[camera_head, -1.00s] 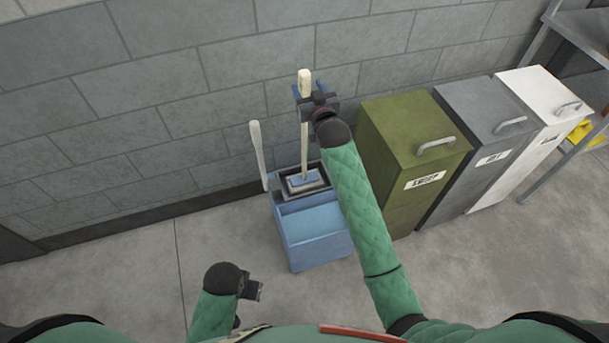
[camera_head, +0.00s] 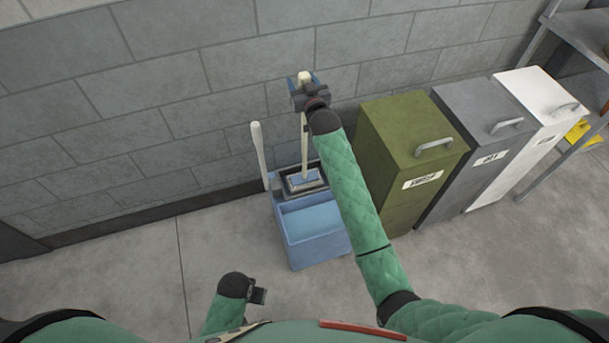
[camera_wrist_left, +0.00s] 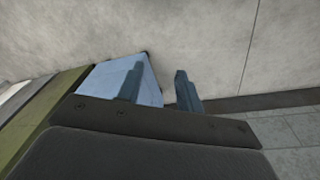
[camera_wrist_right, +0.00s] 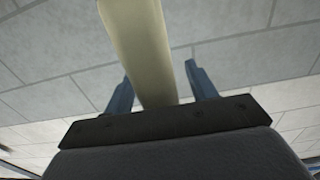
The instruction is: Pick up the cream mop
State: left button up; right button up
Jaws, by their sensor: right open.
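The cream mop (camera_head: 304,150) stands upright in the blue bucket (camera_head: 313,222), its head down in the dark wringer. Its cream handle also fills the middle of the right wrist view (camera_wrist_right: 138,45). My right gripper (camera_head: 304,82) is at the top of the handle; in the right wrist view its two blue-grey fingers (camera_wrist_right: 160,85) are apart, one on each side of the handle, with gaps showing. My left gripper (camera_head: 258,294) is low at the front, away from the mop. In the left wrist view its fingers (camera_wrist_left: 158,80) are apart with nothing between them.
A pale handle (camera_head: 259,150) stands at the bucket's left side. Olive (camera_head: 405,150), grey (camera_head: 480,150) and white (camera_head: 525,130) bins stand to the right, close to my right arm. A block wall is behind. The floor at left is clear.

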jog(key=c, duration=1.1)
jog(key=shift+c, duration=0.4)
jog(key=shift+r, duration=0.15)
